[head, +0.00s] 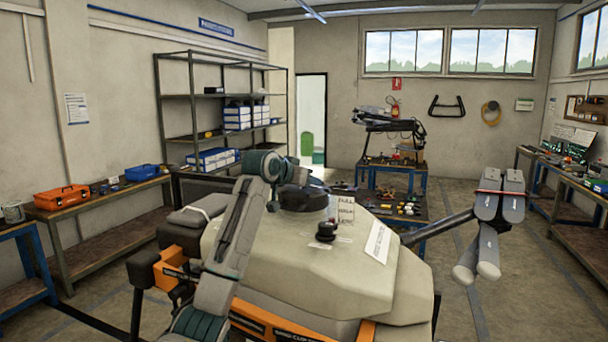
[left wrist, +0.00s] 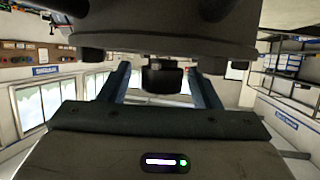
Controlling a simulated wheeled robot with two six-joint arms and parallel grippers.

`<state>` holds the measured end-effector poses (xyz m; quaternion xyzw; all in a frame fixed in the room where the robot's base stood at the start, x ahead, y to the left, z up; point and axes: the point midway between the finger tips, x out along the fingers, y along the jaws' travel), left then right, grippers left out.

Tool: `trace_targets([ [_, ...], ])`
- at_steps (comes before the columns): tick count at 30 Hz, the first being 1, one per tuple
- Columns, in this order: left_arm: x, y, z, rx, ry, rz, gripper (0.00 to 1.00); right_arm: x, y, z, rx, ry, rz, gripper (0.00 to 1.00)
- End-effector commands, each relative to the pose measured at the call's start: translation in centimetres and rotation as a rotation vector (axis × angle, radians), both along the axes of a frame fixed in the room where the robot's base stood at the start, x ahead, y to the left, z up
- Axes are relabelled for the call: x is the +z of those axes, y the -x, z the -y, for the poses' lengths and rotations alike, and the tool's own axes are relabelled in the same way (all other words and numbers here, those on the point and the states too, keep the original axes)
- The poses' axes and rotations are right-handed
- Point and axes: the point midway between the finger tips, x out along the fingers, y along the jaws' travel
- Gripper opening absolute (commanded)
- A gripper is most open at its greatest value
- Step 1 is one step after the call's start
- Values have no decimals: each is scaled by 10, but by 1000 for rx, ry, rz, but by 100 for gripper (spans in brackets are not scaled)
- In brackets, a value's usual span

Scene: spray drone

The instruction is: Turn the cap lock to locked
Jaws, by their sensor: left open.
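The spray drone's pale tank (head: 310,265) fills the lower middle of the head view. A wide dark round cap (head: 303,199) sits on top of it. My left arm reaches up from the bottom, and my left gripper (head: 292,173) is at the cap's far left side, partly hidden by the arm. In the left wrist view my left gripper (left wrist: 160,88) is open, its two fingers on either side of a small black knob (left wrist: 162,76) below a broad dark disc (left wrist: 165,40). Contact cannot be told. The lock marking is too small to read.
A smaller black knob (head: 326,230) stands on the tank near a small lettered card (head: 346,208) and a white label (head: 378,241). The drone's folded rotor arm (head: 500,207) sticks out right. A tool table (head: 424,205) stands behind; shelves (head: 222,98) are at left.

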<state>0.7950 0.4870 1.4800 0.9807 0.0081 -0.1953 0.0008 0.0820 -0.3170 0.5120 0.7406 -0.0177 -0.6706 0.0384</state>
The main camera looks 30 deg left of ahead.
Motion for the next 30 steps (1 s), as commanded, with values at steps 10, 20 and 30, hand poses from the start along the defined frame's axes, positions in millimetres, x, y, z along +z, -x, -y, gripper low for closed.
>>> trace_targets([
  [10, -1, -2, 0, 0, 0, 0, 45, 0, 0, 0, 0, 0, 1, 0],
  [20, -1, -1, 0, -5, 0, 0, 12, 0, 0, -12, -4, -13, 1, 0],
  [30, 0, -1, -1, -141, 3, 1, 12, 0, 0, -7, -2, -8, 1, 0],
])
